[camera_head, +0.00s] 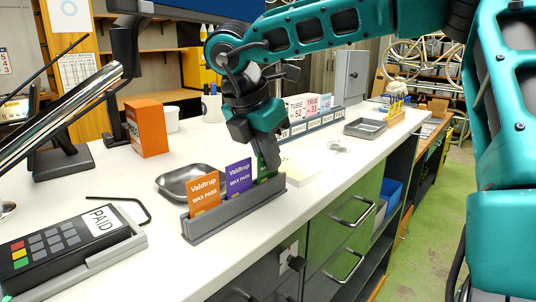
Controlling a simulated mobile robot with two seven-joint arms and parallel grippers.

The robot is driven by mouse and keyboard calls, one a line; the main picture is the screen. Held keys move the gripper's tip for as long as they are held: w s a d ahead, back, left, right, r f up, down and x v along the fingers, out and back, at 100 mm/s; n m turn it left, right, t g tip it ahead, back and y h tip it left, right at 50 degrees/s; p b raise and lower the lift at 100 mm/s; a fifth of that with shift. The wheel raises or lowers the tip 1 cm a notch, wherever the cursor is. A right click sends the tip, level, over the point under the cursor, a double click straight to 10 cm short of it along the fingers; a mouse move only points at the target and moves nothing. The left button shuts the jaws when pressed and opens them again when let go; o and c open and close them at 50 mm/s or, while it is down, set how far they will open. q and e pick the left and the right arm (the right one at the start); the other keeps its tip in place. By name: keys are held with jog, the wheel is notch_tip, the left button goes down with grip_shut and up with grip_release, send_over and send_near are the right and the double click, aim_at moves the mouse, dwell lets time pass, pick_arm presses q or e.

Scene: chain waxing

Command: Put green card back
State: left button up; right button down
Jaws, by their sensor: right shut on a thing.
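A grey card rack (232,212) stands near the front edge of the white counter. An orange "Valdtrup wax pass" card (204,193) stands in its left part and a purple one (239,178) in its middle. The green card (265,170) is upright at the rack's right end, mostly hidden by my right gripper (262,148). This gripper points down from above and is shut on the green card. The card's lower edge is at the rack; I cannot tell how deep it sits. My left gripper is not in view.
A grey metal dish (188,182) is just behind the rack. A payment terminal (65,246) marked PAID and a bent black hex key (126,203) lie at the left. An orange box (147,127) stands behind. The counter right of the rack is mostly clear.

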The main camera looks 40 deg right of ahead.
jog(key=c, duration=1.3)
grip_release()
jog(key=shift+r+p, duration=0.2)
jog(key=shift+p, duration=0.25)
jog(key=v, duration=1.1)
jog(key=shift+a+r, duration=0.15)
jog(key=shift+r, duration=0.2)
